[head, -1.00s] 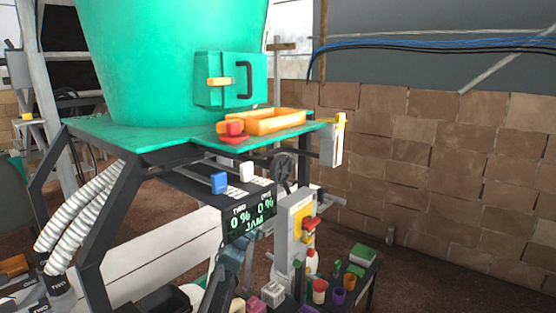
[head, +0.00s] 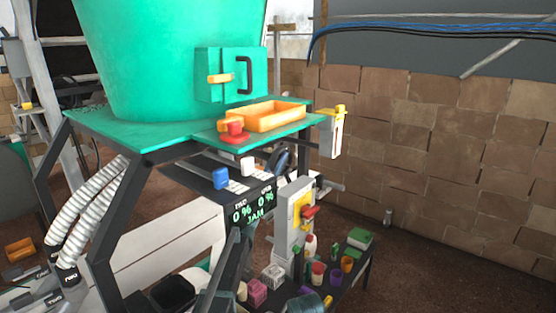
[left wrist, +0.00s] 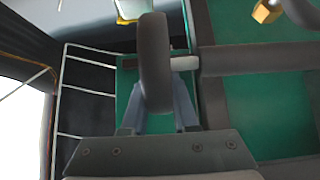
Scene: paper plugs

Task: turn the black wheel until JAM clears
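The black wheel (head: 283,160) is below the green deck, behind the display, and is partly hidden in the head view. In the left wrist view the black wheel (left wrist: 154,62) is seen edge-on, with a pale shaft at its right. My left gripper (left wrist: 160,108) has its two blue-grey fingers apart, one to each side of the wheel's lower edge. The wheel hides part of the fingers, and contact is not clear. The display (head: 250,205) reads 0 % twice, with JAM below in green. My right gripper is not in view.
A green hopper (head: 165,60) stands on the deck (head: 120,128) with an orange tray (head: 275,117). A grey box with a red switch (head: 308,213) is right of the display. Cups and blocks crowd a low dark table (head: 360,265). A stone wall (head: 440,150) stands at right.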

